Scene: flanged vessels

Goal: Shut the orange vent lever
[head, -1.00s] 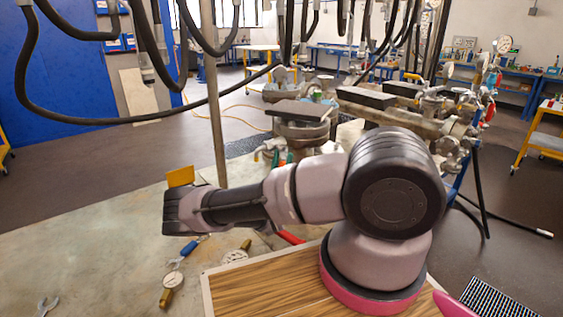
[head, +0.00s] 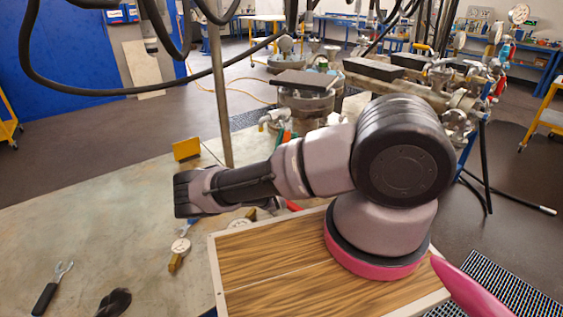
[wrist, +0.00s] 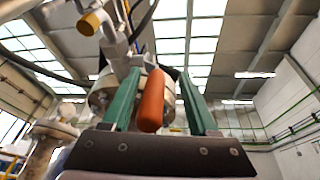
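In the wrist view the orange vent lever (wrist: 151,100) points toward the camera, in the space between my gripper's two green fingers. My gripper (wrist: 158,90) is open, with a gap showing on each side of the lever. The lever lies nearer the left finger, and I cannot tell whether it touches anything. Behind it is a round metal flange (wrist: 105,95) with pipe fittings above.
Flanged vessels (head: 305,108) and pipework stand beyond my arm. Black hoses (head: 120,92) hang at upper left. An upright pole (head: 219,90) stands behind the arm.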

